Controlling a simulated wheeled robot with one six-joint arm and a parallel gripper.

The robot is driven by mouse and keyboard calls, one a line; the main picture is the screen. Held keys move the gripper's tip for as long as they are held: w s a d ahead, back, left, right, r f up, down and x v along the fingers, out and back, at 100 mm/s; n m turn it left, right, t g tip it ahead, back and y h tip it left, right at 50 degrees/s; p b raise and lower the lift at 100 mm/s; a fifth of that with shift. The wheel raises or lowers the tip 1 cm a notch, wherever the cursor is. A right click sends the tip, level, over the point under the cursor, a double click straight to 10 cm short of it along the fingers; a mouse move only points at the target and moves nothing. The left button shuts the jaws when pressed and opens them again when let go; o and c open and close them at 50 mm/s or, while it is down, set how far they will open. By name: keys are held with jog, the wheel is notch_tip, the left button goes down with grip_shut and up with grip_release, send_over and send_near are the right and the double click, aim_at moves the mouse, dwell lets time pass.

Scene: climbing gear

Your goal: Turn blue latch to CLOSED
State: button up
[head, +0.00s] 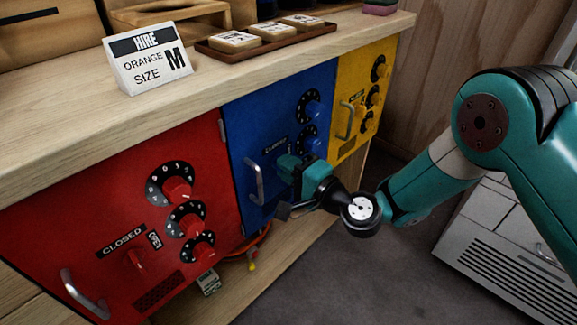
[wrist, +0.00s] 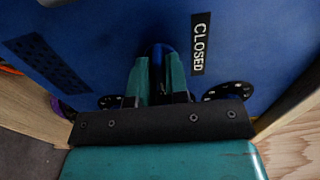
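The blue door (head: 240,120) is the middle one of three coloured doors in the head view. Its black CLOSED label (head: 275,145) shows above my gripper (head: 289,166), which is at the door's lower part and hides the latch there. In the wrist view, the blue latch (wrist: 157,56) stands between the two teal fingers of my gripper (wrist: 158,76), which appear to be shut on it. The CLOSED label (wrist: 200,44) lies to the right of the latch. The latch's exact angle is hard to tell.
Blue-door dials (head: 308,106) sit above my gripper, and a metal handle (head: 255,183) stands to its left. The red door (head: 120,200) is left and the yellow door (head: 350,85) right. The counter (head: 60,130) overhangs them. Grey floor (head: 330,265) is open in front.

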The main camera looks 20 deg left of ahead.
grip_shut()
jog(key=shift+n+b, duration=0.3)
jog(key=shift+b, duration=0.15)
jog(key=n+b, duration=1.7)
jog(key=b, duration=0.3)
jog(key=shift+n, duration=0.3)
